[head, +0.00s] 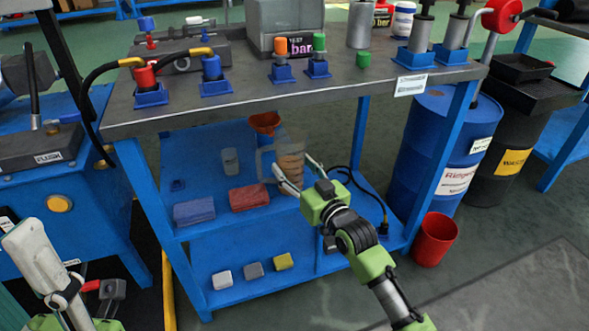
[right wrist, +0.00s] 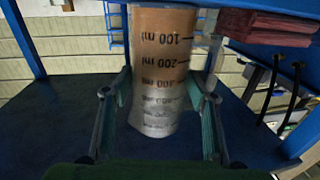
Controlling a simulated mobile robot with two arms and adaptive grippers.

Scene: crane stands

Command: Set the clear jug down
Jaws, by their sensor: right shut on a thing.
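The clear jug (head: 267,166) is over the middle shelf of the blue bench, with amber-brown contents showing through its wall. In the right wrist view the jug (right wrist: 160,75) fills the middle, with dark millilitre marks and a brown band towards the top of the picture. My right gripper (head: 300,174) is shut on the jug, with one finger on each side of it. Whether the jug's base touches the shelf (head: 215,235) cannot be told. Part of my left gripper (head: 38,255) shows at the lower left, cut off by the picture edge; its jaw state is unclear.
The benchtop (head: 340,82) is overhead. A red bucket (head: 434,239) stands on the floor at right.

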